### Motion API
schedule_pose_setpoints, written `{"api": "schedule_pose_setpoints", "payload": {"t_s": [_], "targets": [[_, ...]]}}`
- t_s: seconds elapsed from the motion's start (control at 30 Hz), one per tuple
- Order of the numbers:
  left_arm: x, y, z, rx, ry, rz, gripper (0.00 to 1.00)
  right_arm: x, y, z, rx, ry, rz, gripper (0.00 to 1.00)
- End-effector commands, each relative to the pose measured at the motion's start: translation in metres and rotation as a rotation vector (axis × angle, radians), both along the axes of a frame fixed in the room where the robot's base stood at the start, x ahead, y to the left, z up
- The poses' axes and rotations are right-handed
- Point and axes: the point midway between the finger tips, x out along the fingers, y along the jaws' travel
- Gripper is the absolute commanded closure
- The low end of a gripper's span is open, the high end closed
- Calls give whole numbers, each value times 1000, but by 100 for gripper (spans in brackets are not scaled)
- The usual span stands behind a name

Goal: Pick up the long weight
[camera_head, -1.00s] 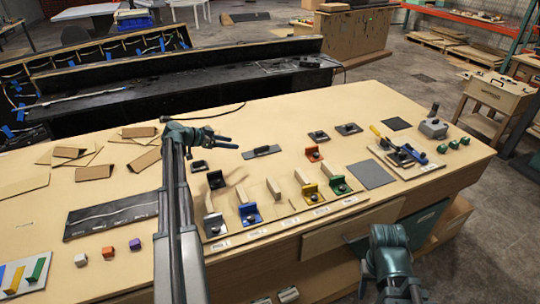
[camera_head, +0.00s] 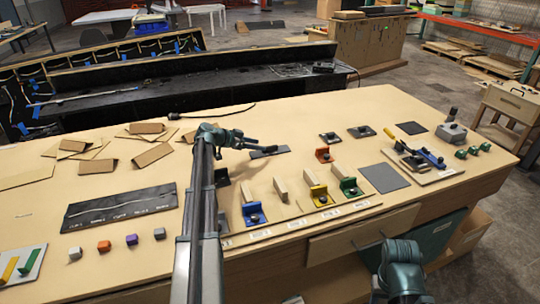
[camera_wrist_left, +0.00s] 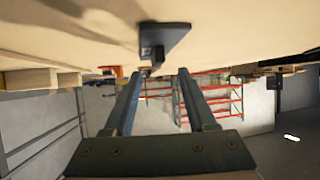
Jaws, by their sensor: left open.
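The long weight (camera_head: 284,150) looks like a flat dark plate lying on the wooden table, partly hidden by my left gripper. My left gripper (camera_head: 262,148) is open, with its fingertips at the plate in the head view. In the left wrist view, a dark plate with a short raised grip (camera_wrist_left: 165,40) lies just beyond the tips of my open left gripper (camera_wrist_left: 160,73). The grip lines up with the gap between the fingers, and I see nothing held. My right arm is at the bottom right of the head view; its fingers are not clear.
Blue (camera_head: 252,212), yellow (camera_head: 318,195) and green (camera_head: 349,186) holders stand near the front edge. A grey square (camera_head: 384,178) and tool board (camera_head: 425,165) are farther right. Cardboard pieces (camera_head: 97,166) lie left.

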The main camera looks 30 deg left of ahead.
Motion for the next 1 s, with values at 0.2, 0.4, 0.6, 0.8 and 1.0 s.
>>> {"api": "schedule_pose_setpoints", "payload": {"t_s": [0.2, 0.4, 0.6, 0.8, 1.0], "targets": [[2, -2, -1, 0, 0, 0, 43, 0, 0, -1, 0, 0, 0, 50], [15, -12, -10, -1, 0, -2, 43, 0, 0, -10, 0, 0, 0, 50], [37, -26, -23, 0, 0, -1, 43, 0, 0, -23, 0, 0, 0, 50], [40, -29, -23, -1, 0, 0, 43, 0, 0, -23, 0, 0, 0, 50], [40, -29, -23, -1, 0, 0, 65, 0, 0, -23, 0, 0, 0, 50]]}}
